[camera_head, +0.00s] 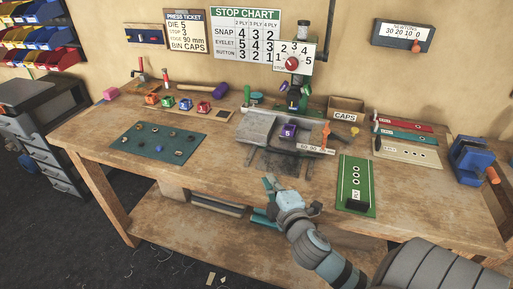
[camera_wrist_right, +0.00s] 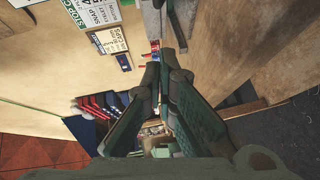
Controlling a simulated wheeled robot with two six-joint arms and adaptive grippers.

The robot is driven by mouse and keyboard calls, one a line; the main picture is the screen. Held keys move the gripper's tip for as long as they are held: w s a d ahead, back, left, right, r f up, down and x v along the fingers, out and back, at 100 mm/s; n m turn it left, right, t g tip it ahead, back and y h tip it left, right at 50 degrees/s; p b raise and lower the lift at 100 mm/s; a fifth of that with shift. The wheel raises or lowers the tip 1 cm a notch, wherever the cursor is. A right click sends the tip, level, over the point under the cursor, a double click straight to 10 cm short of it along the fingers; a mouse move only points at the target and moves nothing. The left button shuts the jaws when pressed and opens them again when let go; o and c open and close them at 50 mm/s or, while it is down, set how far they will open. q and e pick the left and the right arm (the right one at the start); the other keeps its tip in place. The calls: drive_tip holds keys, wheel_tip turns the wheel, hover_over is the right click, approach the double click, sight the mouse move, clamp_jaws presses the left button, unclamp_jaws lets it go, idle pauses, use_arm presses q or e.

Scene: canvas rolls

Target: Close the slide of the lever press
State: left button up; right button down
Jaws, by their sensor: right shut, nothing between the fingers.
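The green lever press (camera_head: 303,85) stands at the back of the workbench, below a dial plate (camera_head: 293,57) with a red knob. Its grey metal slide (camera_head: 256,129) extends toward the front edge, with a purple block marked 5 (camera_head: 288,131) on it. My right gripper (camera_head: 268,182) is near the bench's front edge, in front of the slide and apart from it. Its fingers are together and empty, and they also show in the wrist view (camera_wrist_right: 164,68). My left gripper is not in view.
A green board (camera_head: 357,172) lies right of the slide, and a dark mat (camera_head: 157,143) with small parts lies to the left. An orange pointer (camera_head: 325,136) stands at the slide's right by a scale strip. A blue clamp (camera_head: 474,160) is at the far right.

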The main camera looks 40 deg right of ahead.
drive_tip(key=shift+w+r, duration=0.15)
drive_tip(key=shift+w, duration=0.8)
drive_tip(key=x, duration=0.3)
drive_tip(key=shift+d+r, duration=0.2)
drive_tip(key=shift+d, duration=0.15)
drive_tip(key=x, duration=0.4)
drive_tip(key=shift+w+f+b, duration=0.1)
drive_tip(key=shift+w+b, duration=0.05)
drive_tip(key=shift+b, duration=0.2)
drive_tip(key=w+d, duration=0.1)
drive_tip(key=w+d+f, duration=0.1)
drive_tip(key=d, duration=0.1)
drive_tip(key=shift+w+b, duration=0.15)
drive_tip(key=shift+b, duration=0.15)
drive_tip(key=shift+d, duration=0.45)
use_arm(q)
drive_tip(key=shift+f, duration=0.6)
use_arm(e)
drive_tip(key=shift+w+a, duration=0.1)
